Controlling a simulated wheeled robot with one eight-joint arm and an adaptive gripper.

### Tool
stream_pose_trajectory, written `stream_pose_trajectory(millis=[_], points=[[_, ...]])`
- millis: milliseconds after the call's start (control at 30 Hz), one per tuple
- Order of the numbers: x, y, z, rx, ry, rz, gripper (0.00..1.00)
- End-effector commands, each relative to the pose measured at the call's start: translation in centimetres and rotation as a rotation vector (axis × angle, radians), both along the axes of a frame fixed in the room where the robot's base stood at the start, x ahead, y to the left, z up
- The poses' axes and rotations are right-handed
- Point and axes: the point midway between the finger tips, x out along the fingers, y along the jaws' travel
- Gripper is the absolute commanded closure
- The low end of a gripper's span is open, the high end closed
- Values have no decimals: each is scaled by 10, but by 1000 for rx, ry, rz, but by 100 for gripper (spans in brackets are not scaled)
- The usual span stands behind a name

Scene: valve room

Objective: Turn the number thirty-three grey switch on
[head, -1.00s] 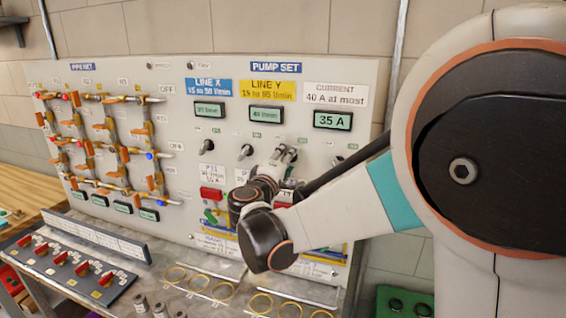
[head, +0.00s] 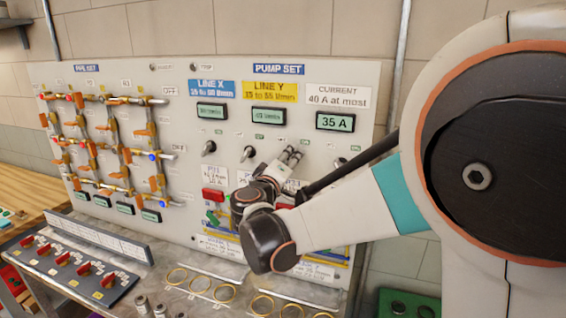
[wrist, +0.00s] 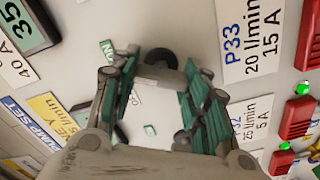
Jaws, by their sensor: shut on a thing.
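The number thirty-three switch shows in the wrist view as a grey lever (wrist: 158,75) in front of a dark round base, next to the label P33, 20 l/min, 15 A (wrist: 240,40). My gripper (wrist: 160,78) has its two fingers on either side of this lever and is shut on it. In the head view my gripper (head: 291,157) is at the pump set panel (head: 330,72), below the current display (head: 335,122), which reads 35 A. There the gripper hides the switch, so its on or off position is unclear.
Two other switches, one (head: 208,147) and another (head: 247,153), are to the left of my gripper. A further switch (head: 340,162) is close on its right. Red blocks (wrist: 300,115) and green lights show beside the labels. Orange-handled pipework covers the panel's left.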

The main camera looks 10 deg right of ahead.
Motion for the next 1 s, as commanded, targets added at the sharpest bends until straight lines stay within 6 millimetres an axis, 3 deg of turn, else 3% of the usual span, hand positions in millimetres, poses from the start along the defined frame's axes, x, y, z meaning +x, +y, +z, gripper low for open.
stream_pose_trajectory(millis=[67, 100, 200, 733, 1000], points=[[-1, 0, -2, 6, 1, -1, 81], [-1, 0, -2, 6, 1, -1, 53], [-1, 0, -2, 4, 1, -1, 37], [0, 0, -1, -18, 13, 1, 37], [0, 0, -1, -195, 131, 0, 37]])
